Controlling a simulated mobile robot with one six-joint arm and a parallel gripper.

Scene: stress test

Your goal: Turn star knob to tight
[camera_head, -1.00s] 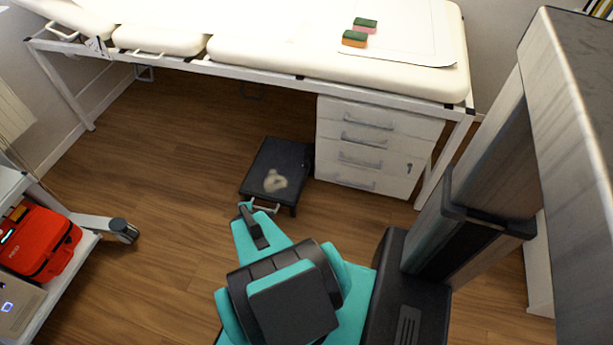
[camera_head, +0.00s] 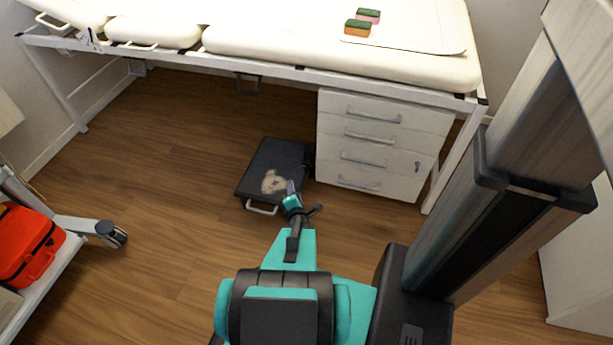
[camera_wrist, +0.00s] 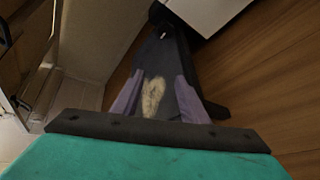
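My gripper (camera_head: 291,190) reaches over the near right part of a low dark platform (camera_head: 262,160) on the floor. In the wrist view its two purple fingers (camera_wrist: 158,82) stand apart with nothing seen gripped between them. A pale beige patch or toy-like shape (camera_head: 273,183) lies on the platform; it also shows between the fingers in the wrist view (camera_wrist: 152,95). A small dark part (camera_head: 309,152) sticks out at the platform's right side, beside the drawers. I cannot tell whether it is the star knob; no star shape shows clearly.
A white drawer cabinet (camera_head: 382,133) stands right of the platform, under a cream padded couch (camera_head: 300,62). Two sponges (camera_head: 358,28) lie on the couch. A white trolley (camera_head: 50,272) with a red bag (camera_head: 24,248) stands at the left. The wooden floor (camera_head: 160,190) between is clear.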

